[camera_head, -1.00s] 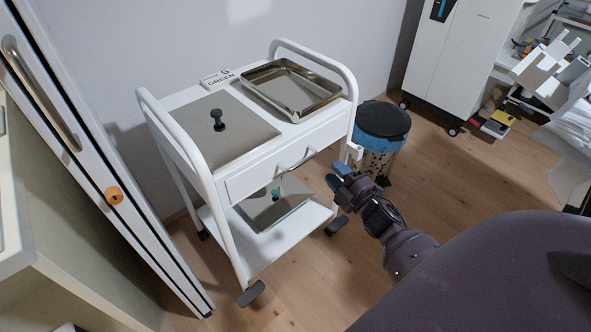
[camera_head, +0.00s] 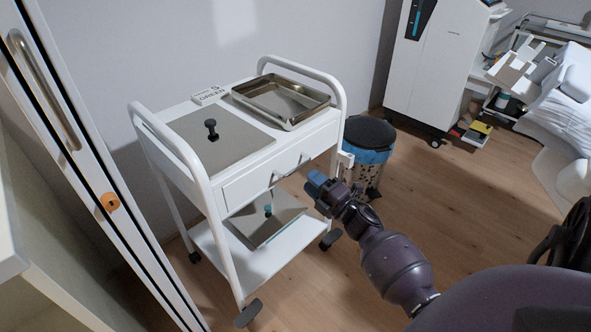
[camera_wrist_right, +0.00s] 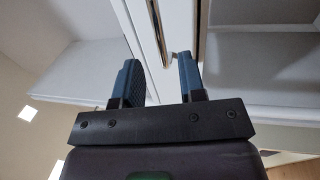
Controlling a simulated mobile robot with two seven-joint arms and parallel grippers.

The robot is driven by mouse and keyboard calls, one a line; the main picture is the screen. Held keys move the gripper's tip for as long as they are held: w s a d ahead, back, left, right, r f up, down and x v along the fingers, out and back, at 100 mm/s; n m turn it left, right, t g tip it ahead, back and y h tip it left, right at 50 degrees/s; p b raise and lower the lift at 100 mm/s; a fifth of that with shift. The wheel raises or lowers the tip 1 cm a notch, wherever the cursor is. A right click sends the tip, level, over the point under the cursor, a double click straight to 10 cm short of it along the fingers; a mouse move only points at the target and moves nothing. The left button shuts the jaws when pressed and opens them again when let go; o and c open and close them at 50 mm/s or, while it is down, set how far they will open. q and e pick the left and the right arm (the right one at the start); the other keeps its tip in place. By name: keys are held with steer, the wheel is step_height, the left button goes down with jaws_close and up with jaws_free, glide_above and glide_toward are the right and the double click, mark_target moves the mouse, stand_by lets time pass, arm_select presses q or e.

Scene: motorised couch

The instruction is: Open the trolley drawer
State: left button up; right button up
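The white trolley (camera_head: 196,200) stands against the wall in the head view. Its drawer (camera_head: 251,187) is a white front under the top and looks closed. A metal bar handle (camera_head: 292,167) sits on the drawer front. My right gripper (camera_head: 314,184) is just in front of and to the right of the handle, apart from it as far as I can tell. In the right wrist view its two blue fingers (camera_wrist_right: 158,78) are spread with nothing between them, and a small metal piece, perhaps the handle, shows beyond the right finger. My left gripper is out of view.
A metal tray (camera_head: 281,99) and a flat plate with a black knob (camera_head: 211,129) are on the trolley top. A bin with a blue rim (camera_head: 366,156) stands close to the trolley's right side. A cabinet door (camera_head: 75,130) is at the left. Wooden floor (camera_head: 470,190) is free at the right.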

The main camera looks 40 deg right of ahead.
mark_target(296, 169)
steer(key=x, duration=0.6)
steer(key=shift+w+b, duration=0.25)
steer(key=shift+b, duration=0.05)
jaws_close()
